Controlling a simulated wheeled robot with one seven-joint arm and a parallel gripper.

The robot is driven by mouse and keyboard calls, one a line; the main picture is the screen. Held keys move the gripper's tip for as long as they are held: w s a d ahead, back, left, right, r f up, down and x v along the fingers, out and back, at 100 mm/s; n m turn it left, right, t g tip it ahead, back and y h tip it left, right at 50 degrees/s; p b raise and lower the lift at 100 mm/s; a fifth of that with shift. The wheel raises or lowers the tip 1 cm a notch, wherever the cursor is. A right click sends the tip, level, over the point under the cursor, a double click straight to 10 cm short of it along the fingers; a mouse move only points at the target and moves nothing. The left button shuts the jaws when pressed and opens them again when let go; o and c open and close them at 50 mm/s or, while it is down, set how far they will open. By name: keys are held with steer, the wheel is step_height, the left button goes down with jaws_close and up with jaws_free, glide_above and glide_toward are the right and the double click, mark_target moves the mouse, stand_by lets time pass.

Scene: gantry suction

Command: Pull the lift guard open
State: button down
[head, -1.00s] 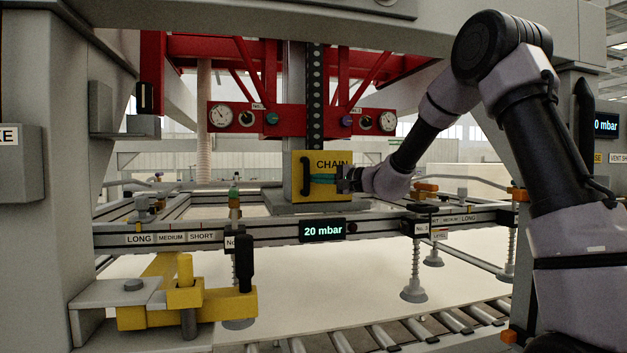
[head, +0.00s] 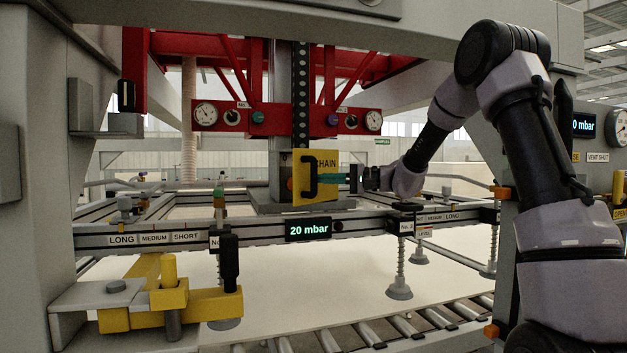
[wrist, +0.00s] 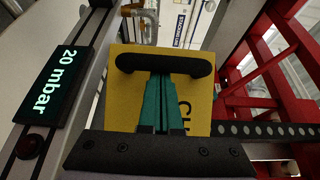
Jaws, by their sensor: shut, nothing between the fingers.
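The lift guard (head: 327,165) is a yellow panel marked CHAIN with a black bar handle (head: 309,177), in front of the lift column. It stands at an angle, its left edge swung out from the grey housing behind. In the wrist view the guard (wrist: 125,100) fills the middle, with its handle (wrist: 165,66) across the top. My gripper (head: 322,179) reaches in from the right. Its teal fingers (wrist: 160,82) are together, with nothing between them. Their tips pass behind the handle bar and are hidden there; contact cannot be told.
A frame rail with a 20 mbar display (head: 308,230) runs below the guard. A red gauge panel (head: 275,118) is above. A yellow bracket (head: 170,300) stands at lower left, and suction cups (head: 399,291) hang at right. Open space lies before the guard.

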steer(key=shift+s+d, duration=0.15)
steer(key=shift+d, duration=0.4)
